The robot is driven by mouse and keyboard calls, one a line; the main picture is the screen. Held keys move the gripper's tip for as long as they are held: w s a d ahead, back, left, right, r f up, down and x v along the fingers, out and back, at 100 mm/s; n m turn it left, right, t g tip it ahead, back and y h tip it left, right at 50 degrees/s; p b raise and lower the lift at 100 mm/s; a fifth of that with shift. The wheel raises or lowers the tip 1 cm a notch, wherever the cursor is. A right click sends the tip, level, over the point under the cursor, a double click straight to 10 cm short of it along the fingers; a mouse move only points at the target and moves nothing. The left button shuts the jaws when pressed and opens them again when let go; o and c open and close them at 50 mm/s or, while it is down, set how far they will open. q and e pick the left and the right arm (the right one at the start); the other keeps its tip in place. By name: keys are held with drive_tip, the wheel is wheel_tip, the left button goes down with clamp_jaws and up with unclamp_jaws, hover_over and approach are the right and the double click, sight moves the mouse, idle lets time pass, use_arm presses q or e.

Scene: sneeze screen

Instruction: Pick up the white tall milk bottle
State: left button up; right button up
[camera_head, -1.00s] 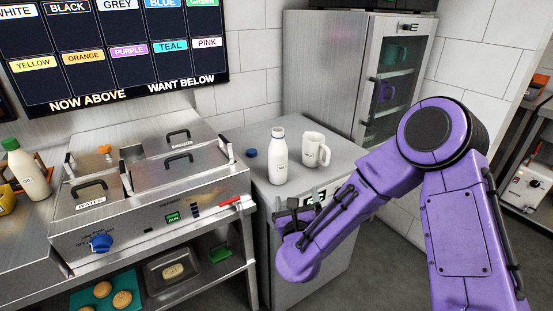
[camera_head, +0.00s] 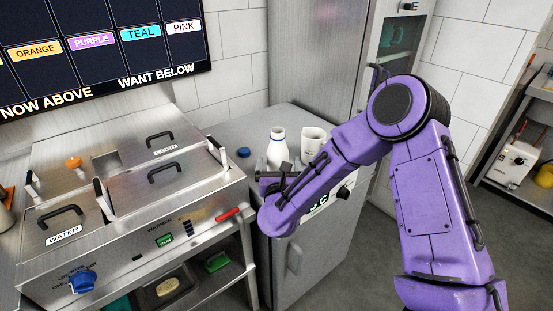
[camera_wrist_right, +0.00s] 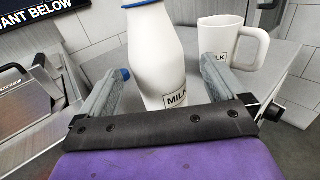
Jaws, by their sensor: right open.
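The white milk bottle (camera_head: 277,148) stands upright on the grey counter (camera_head: 222,140). In the right wrist view the bottle (camera_wrist_right: 158,55) has a "MILK" label and a blue band at its neck; its top is cut off. My right gripper (camera_head: 277,180) is in front of the bottle in the head view, hiding its lower part. In the right wrist view the open fingers (camera_wrist_right: 165,85) lie to either side of the bottle's lower body. I cannot tell whether either finger touches it. My left gripper is not in view.
A white mug (camera_head: 313,142) labelled like the bottle stands just right of it, close to my right finger. A blue cap (camera_head: 243,152) lies left of the bottle. The steel warmer (camera_head: 130,215) with handled lids is further left. A steel cabinet (camera_head: 310,50) rises behind.

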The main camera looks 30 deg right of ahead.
drive_tip(key=p+x, duration=0.1)
drive_tip(key=x, duration=0.1)
drive_tip(key=p+x, duration=0.1)
drive_tip(key=x, duration=0.2)
drive_tip(key=shift+w+r, duration=0.25)
drive_tip(key=shift+w+d+f, duration=0.1)
drive_tip(key=shift+w+d, duration=0.1)
drive_tip(key=shift+w, duration=0.05)
drive_tip(key=c, duration=1.2)
drive_tip(key=shift+o, duration=0.2)
